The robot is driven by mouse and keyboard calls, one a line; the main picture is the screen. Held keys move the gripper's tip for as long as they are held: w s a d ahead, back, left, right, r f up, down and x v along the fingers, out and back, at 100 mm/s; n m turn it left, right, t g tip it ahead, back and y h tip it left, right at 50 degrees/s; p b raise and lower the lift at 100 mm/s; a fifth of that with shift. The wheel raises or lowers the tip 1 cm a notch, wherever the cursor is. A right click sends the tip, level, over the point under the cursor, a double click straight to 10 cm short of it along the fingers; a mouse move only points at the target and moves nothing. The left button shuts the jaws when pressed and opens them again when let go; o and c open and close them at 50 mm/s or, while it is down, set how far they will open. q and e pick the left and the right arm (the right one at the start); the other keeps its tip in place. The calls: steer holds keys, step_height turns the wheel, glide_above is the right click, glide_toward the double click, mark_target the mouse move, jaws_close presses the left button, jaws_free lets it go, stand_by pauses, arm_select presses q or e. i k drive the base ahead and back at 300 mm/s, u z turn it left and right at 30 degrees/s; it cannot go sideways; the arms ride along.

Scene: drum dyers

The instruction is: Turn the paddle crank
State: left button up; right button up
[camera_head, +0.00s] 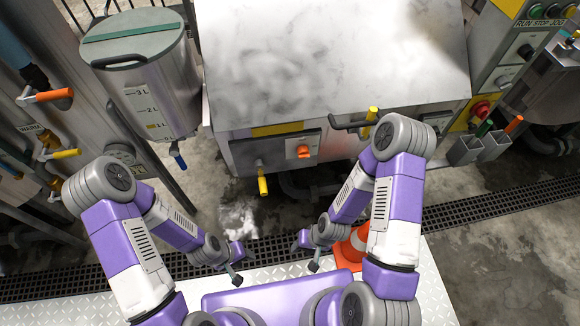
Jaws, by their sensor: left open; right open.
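A dark crank (347,125) with an upright yellow grip (372,114) sticks out from the front of a grey metal machine (330,60); it looks like the paddle crank. My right forearm stands close in front of it in the picture and may hide part of it. My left gripper (243,268) is open and empty, low in front of the machine. My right gripper (304,257) is open and empty, to the right of the left one. Both are well below the crank in the picture and apart from it.
A steel tank with litre marks (155,95) stands left of the machine. An orange knob (303,152) and a yellow-handled valve (262,184) are on the machine's front. An orange cone (350,250) stands behind my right arm. A control panel (520,50) is at right.

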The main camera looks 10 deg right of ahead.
mark_target(259, 165)
steer(key=u, duration=2.65)
steer(key=k, duration=0.5)
steer(key=z, duration=1.5)
